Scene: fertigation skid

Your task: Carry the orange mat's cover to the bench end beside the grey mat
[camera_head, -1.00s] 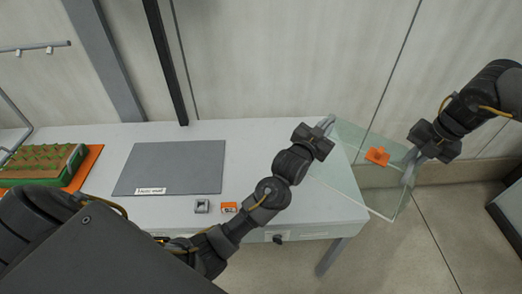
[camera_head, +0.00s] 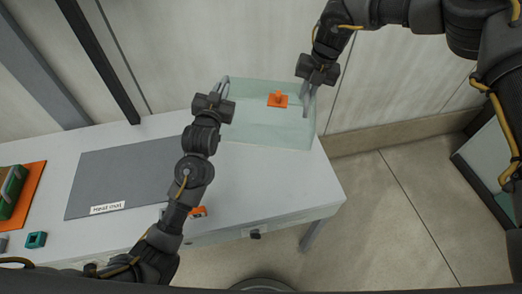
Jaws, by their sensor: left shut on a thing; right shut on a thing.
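The cover (camera_head: 265,129) is a clear, greenish open-looking box with an orange knob (camera_head: 278,99) on top and a grey handle at each end. It is over the right end of the white bench (camera_head: 285,185), right of the grey mat (camera_head: 125,175). I cannot tell whether it touches the bench. My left gripper (camera_head: 221,90) is shut on its left handle, my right gripper (camera_head: 309,88) on its right handle. The orange mat (camera_head: 33,190) is at the far left, with a green tray (camera_head: 12,190) on it, both cut by the picture edge.
A teal block (camera_head: 36,240) sits at the bench's front left. An orange block (camera_head: 198,212) is partly hidden by my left arm. The bench front has a dark knob (camera_head: 255,234). Open floor (camera_head: 390,210) lies right of the bench.

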